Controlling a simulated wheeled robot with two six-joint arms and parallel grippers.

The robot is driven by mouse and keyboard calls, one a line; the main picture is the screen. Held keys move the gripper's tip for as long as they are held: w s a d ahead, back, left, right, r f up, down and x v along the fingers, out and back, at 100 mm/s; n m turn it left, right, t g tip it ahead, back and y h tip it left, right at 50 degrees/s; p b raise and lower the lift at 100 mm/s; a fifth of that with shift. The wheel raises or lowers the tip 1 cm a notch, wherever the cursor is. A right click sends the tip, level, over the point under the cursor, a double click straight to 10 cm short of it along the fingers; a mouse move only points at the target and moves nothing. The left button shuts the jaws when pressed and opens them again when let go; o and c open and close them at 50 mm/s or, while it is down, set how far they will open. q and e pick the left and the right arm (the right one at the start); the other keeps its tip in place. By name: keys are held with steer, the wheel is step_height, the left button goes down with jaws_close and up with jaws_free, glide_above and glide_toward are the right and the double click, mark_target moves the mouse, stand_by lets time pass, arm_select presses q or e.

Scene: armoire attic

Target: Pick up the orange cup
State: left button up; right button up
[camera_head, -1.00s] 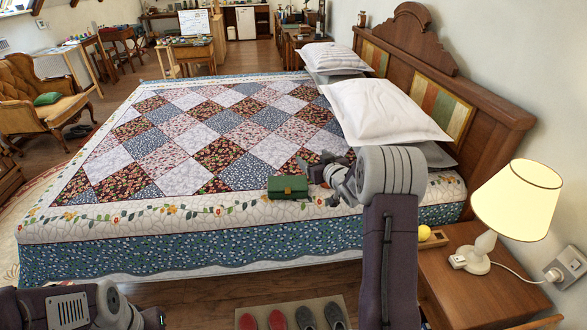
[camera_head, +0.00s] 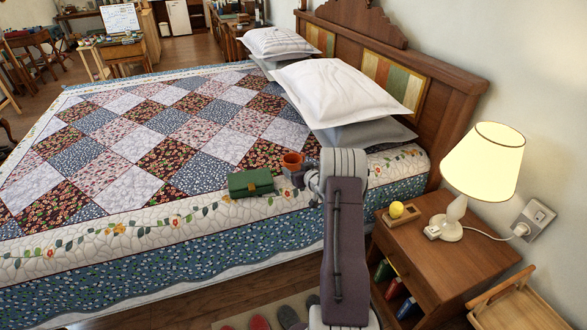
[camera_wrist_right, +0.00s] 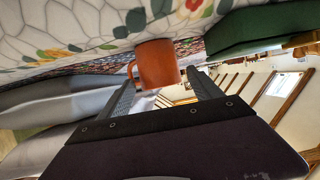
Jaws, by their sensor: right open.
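The orange cup (camera_head: 292,161) stands on the quilt near the bed's front edge, just right of a green box. It also shows in the right wrist view (camera_wrist_right: 157,66), which appears upside down, with its handle to the left. My right gripper (camera_head: 300,178) is mostly hidden behind its own wrist in the head view, close to the cup's near side. In the wrist view its two dark fingers (camera_wrist_right: 163,86) are apart, with the cup at their tips and across the gap. Whether they touch it I cannot tell. My left gripper is not in view.
The green box (camera_head: 250,183) lies close left of the cup. White pillows (camera_head: 340,92) rest behind it. A nightstand (camera_head: 430,265) with a lit lamp (camera_head: 482,165) and a yellow ball (camera_head: 396,209) stands at the right. The quilt (camera_head: 150,130) is otherwise clear.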

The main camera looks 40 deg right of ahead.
mark_target(296, 167)
steer(key=b+x, duration=0.1)
steer(key=x, duration=0.4)
steer(key=shift+w+d+f, duration=0.15)
steer(key=shift+d+f, duration=0.05)
steer(key=shift+r, duration=0.1)
steer(key=shift+c, duration=1.2)
steer(key=c, duration=1.2)
steer(key=shift+o, duration=0.2)
step_height(296, 167, up, 10)
steer(key=p, duration=0.3)
